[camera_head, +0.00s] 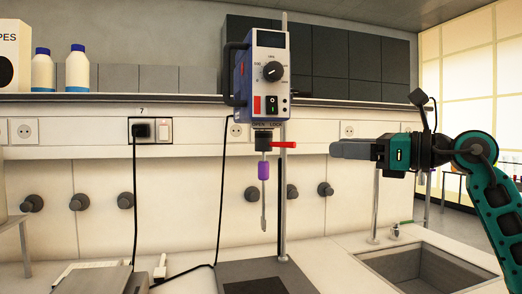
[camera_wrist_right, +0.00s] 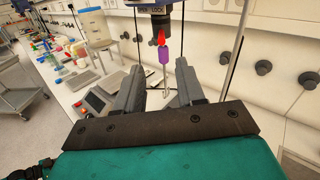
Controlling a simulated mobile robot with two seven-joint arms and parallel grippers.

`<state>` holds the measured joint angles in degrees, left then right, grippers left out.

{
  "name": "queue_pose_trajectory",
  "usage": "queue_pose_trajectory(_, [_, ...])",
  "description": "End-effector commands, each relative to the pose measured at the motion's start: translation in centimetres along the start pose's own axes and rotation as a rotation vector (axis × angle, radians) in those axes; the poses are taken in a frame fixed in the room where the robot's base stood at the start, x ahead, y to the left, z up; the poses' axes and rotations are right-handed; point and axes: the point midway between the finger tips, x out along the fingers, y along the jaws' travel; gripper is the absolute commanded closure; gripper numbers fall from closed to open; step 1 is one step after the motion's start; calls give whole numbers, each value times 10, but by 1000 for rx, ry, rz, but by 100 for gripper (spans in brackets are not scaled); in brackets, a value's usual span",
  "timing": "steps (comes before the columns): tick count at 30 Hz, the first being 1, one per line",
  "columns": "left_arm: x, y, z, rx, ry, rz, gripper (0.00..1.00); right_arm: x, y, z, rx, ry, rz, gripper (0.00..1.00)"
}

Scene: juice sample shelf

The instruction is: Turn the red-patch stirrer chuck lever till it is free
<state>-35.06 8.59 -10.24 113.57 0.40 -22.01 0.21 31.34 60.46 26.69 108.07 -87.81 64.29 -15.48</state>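The blue and grey overhead stirrer (camera_head: 268,72) with a red patch (camera_head: 257,105) hangs on an upright rod. Below it is the dark chuck (camera_head: 263,141), and its red lever (camera_head: 285,145) sticks out to the right, under the "LOCK" end of the label. A shaft with a purple sleeve (camera_head: 264,170) hangs from the chuck. My right gripper (camera_head: 333,149) is right of the lever tip, apart from it, at about its height. In the right wrist view the gripper (camera_wrist_right: 158,68) is open and empty, with the lever (camera_wrist_right: 161,38) beyond the fingers. My left gripper is not in view.
The stand rod (camera_head: 283,200) rises just behind the chuck. A sink (camera_head: 425,265) with a tap is at lower right. White bottles (camera_head: 77,70) stand on the shelf (camera_head: 60,97) at left. Black cables hang left of the stirrer. Space between gripper and lever looks clear.

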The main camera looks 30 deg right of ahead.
Motion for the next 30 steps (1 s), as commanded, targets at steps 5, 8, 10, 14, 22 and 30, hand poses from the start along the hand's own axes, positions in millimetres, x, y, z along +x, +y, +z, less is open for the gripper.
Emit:
queue_pose_trajectory(5, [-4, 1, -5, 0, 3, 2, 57, 8, -3, 5, -13, 5, -12, 61])
queue_pose_trajectory(8, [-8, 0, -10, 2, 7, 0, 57, 22, -2, 6, -13, 5, -9, 61])
queue_pose_trajectory(10, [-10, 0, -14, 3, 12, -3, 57, 36, -2, 6, -9, 4, -8, 61])
queue_pose_trajectory(14, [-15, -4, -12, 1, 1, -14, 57, 64, -2, 7, -9, 2, -7, 61])
queue_pose_trajectory(22, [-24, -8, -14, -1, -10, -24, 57, 111, -3, 4, -9, 3, -8, 61])
queue_pose_trajectory(30, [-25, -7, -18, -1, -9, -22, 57, 127, -3, 1, -11, 4, -9, 61])
